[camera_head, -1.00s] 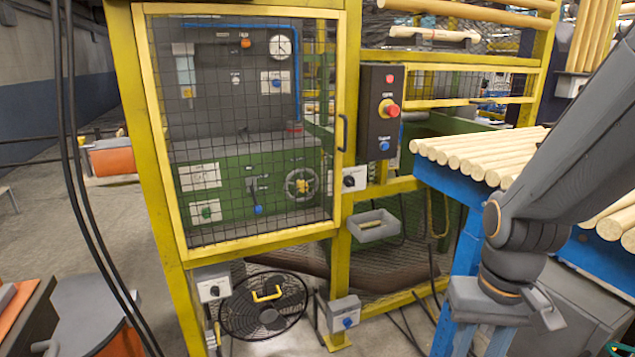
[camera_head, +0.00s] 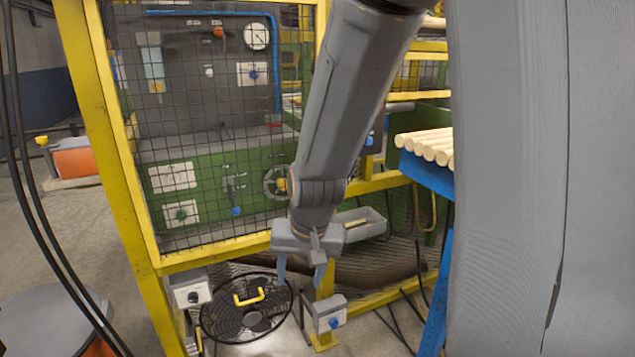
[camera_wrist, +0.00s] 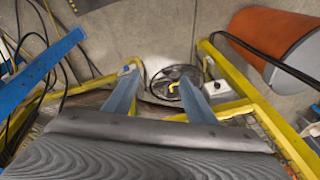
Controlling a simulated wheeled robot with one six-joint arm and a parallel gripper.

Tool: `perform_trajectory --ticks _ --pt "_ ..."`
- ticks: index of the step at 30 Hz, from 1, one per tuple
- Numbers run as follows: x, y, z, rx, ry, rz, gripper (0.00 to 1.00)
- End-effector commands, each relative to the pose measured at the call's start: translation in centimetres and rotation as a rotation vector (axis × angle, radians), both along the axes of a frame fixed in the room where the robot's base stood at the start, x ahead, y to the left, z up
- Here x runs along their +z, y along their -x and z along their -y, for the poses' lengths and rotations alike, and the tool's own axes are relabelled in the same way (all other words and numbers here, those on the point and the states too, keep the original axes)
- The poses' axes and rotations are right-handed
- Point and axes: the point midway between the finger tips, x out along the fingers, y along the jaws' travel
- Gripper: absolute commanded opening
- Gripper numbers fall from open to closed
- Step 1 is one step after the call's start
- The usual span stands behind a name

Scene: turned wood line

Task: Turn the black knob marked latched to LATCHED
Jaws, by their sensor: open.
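A grey box with a black knob (camera_head: 193,297) is low on the yellow frame at the left in the head view. That box also shows in the wrist view (camera_wrist: 216,87), right of the fan. Its lettering is too small to read. Another black knob, visible earlier beside the cage door, is now hidden behind my arm, so I cannot tell which is marked latched. My gripper (camera_head: 300,272) is open and empty, fingers pointing down in front of the cage's lower right. In the wrist view, its fingers (camera_wrist: 160,76) are apart with the floor beyond.
The mesh door (camera_head: 215,130) is behind my arm. A blue log stand (camera_head: 428,172) is at right. Cables hang at left.

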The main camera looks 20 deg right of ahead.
Motion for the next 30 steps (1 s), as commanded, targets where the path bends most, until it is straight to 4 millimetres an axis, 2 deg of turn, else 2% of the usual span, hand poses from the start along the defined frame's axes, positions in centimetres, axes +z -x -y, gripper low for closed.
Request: perform_trajectory --ticks 1,3,6,9,12,16,21,26,30 --pt "-0.3 -3.5 0.0 -0.111 -0.03 0.075 0.51" --pt "-0.3 -8.8 0.5 -0.292 -0.085 0.206 0.51" --pt "0.0 -15.6 2.3 -0.553 -0.165 0.395 0.51" --pt "0.5 -21.1 5.0 -0.806 -0.257 0.593 0.51" --pt "1.1 -25.1 8.5 -1.038 -0.351 0.798 0.51" --pt "2.0 -27.8 12.8 -1.265 -0.461 1.058 0.51" --pt "2.9 -28.4 16.4 -1.422 -0.565 1.307 0.51" --pt "3.3 -28.3 17.9 -1.471 -0.609 1.414 0.51" --pt "3.4 -29.0 18.9 -1.477 -0.614 1.429 0.51"
